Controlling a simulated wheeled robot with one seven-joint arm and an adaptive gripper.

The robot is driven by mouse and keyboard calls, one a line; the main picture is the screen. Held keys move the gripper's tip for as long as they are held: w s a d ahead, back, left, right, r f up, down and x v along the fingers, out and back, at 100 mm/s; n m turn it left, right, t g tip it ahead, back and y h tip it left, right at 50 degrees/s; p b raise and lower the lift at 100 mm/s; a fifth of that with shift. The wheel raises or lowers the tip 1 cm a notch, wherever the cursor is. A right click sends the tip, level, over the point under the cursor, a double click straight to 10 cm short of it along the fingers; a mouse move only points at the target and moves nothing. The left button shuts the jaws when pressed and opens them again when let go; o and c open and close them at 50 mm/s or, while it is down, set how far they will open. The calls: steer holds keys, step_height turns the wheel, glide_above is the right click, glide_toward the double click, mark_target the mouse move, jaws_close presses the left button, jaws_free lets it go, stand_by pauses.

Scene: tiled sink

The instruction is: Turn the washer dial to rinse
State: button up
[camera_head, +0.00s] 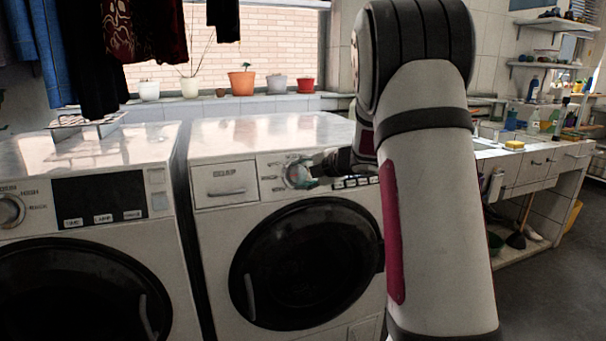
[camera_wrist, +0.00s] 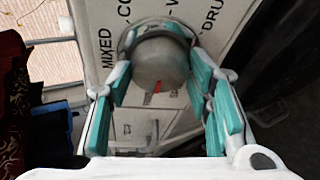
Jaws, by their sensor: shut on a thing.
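The washer on the right (camera_head: 212,225) has a round dial (camera_head: 294,176) on its front panel, right of its drawer. In the wrist view the grey dial (camera_wrist: 160,60) has a red mark at its lower edge. Labels reading MIXED and DRU, with others partly hidden, stand around it. My gripper (camera_head: 303,171) reaches the dial from the right. In the wrist view my gripper (camera_wrist: 163,85) has its teal finger pads on both sides of the dial and is shut on it. I cannot read a rinse label near this dial.
A second machine (camera_head: 180,285) with its own dial (camera_head: 10,211) stands at the left. Dark clothes (camera_head: 150,30) hang above it. Potted plants (camera_head: 241,83) stand on the window sill behind. A sink counter (camera_head: 540,165) is at the right. My arm hides the right washer's right side.

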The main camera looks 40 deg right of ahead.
steer(key=shift+f, duration=0.1)
steer(key=o, duration=1.1)
steer(key=shift+o, duration=0.2)
steer(key=shift+s, duration=0.1)
steer(key=a+v, duration=0.1)
steer(key=v, duration=1)
steer(key=shift+s+d+r, duration=0.3)
steer(key=shift+s+d, duration=0.05)
steer(key=shift+d, duration=0.15)
